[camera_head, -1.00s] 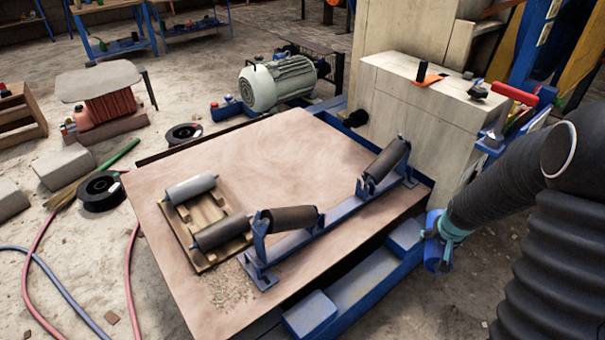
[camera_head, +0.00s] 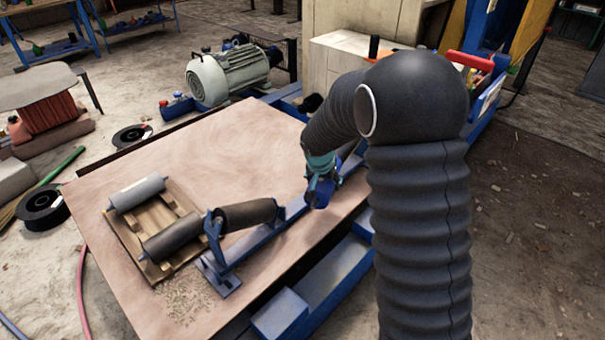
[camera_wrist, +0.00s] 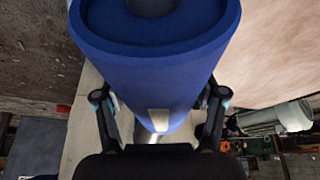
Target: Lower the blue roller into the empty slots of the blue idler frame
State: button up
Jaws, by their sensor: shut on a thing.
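The blue roller (camera_wrist: 155,60) fills the upper middle of the wrist view, its round end face with a dark centre toward the top edge. My gripper (camera_wrist: 160,105) is shut on it, with a finger on each side. In the head view my gripper (camera_head: 320,168) is over the right part of the board, and only a small blue part of the roller (camera_head: 321,193) shows. The blue idler frame (camera_head: 262,242) lies on the board. A dark roller (camera_head: 247,213) sits tilted at its left end. My arm hides its right end. I cannot tell the gap between roller and frame.
A wooden pallet (camera_head: 147,242) left of the frame carries a light grey roller (camera_head: 137,193) and a darker one (camera_head: 172,238). The board (camera_head: 215,150) is bare behind them. A grey motor (camera_head: 228,75) and a pale cabinet (camera_head: 350,45) stand behind.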

jog(key=w+a+r+m+g+h+b, duration=0.1)
jog(key=w+a+r+m+b, duration=0.2)
jog(key=w+a+m, duration=0.1)
jog(key=shift+a+m+h+b, duration=0.3)
jog(key=shift+a+m, duration=0.3)
jog(key=shift+a, duration=0.45)
jog(key=shift+s+a+f+b, duration=0.15)
jog(key=shift+f+b, duration=0.1)
jog(key=shift+b, duration=0.15)
jog(key=shift+f+b, duration=2.1)
jog(key=shift+f, duration=0.6)
jog(key=shift+f, duration=1.9)
jog(key=shift+r, duration=0.2)
jog(key=shift+r+p, duration=0.4)
jog(key=shift+r, duration=0.8)
jog(key=shift+r, duration=0.15)
